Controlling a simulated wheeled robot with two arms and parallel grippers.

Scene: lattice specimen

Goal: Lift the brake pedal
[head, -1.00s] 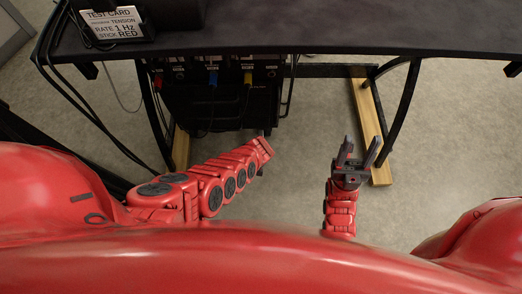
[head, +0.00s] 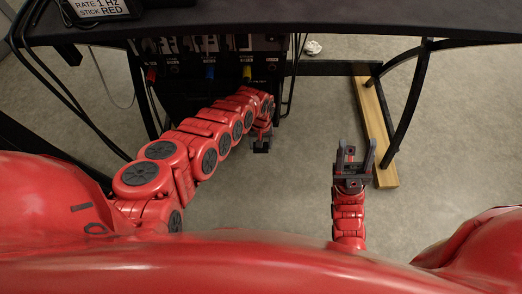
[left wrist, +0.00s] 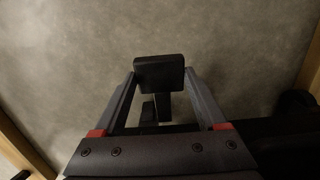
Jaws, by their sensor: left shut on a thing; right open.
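The brake pedal shows in the left wrist view as a black rectangular pad (left wrist: 158,72) with a dark stem below it. My left gripper (left wrist: 161,88) has one finger along each side of the pad and is shut on it. In the head view my left gripper (head: 262,140) hangs below the end of the left arm, in front of the black unit under the table. The dark pedal and dark fingers cannot be told apart there. My right gripper (head: 355,158) is open and empty, pointing toward the table, to the right of the left one.
A black table (head: 300,22) spans the top, with a test card (head: 98,8) at its left. Under it stands a black unit (head: 190,92) with coloured plugs. Curved table legs (head: 407,105) and a wooden bar (head: 377,140) are at the right. The floor between is clear.

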